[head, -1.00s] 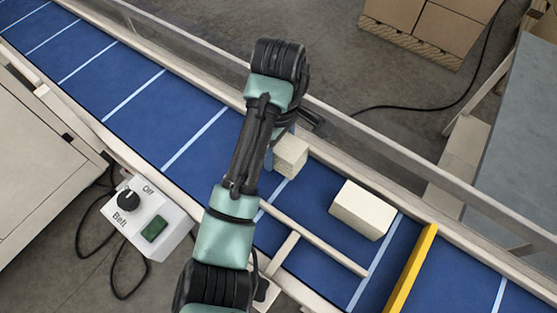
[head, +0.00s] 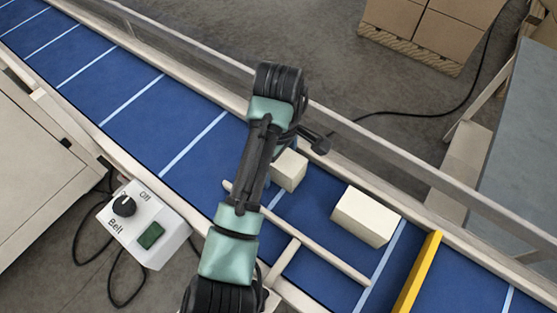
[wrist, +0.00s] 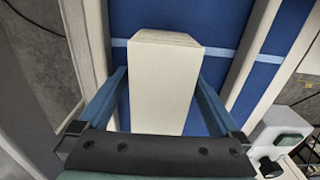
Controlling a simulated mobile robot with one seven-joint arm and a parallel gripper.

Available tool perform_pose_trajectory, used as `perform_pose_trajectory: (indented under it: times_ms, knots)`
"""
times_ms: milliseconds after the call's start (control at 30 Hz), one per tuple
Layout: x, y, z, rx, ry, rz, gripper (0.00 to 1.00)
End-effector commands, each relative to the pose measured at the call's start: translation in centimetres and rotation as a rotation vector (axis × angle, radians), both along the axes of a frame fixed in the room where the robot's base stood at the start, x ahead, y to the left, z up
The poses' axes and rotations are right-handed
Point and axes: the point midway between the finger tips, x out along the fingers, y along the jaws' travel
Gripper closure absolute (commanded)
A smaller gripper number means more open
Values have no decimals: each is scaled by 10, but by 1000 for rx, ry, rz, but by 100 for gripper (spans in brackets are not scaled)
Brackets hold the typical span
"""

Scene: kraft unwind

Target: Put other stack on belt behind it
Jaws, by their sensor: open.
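One cream stack (head: 290,170) is on or just above the blue belt (head: 200,145), partly hidden behind my arm in the head view. The other cream stack (head: 367,216) sits on the belt to its right, near the yellow bar. In the wrist view, my gripper (wrist: 160,95) has its blue fingers on both sides of a cream stack (wrist: 162,85). The fingers are open, with a narrow gap showing at the lower right. The fingertips are hidden in the head view.
A thin wooden rail (head: 300,235) runs along the near side of the stacks. A yellow bar (head: 416,273) crosses the belt at the right. The belt control box (head: 145,225) stands at the near left. The belt's left stretch is clear.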

Motion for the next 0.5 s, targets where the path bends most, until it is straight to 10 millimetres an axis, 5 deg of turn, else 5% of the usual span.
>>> perform_pose_trajectory:
  times_ms: [233,500]
  knots:
    - [1,0,11,0,-4,-1,0]
    - [0,1,63,2,-1,-1,0]
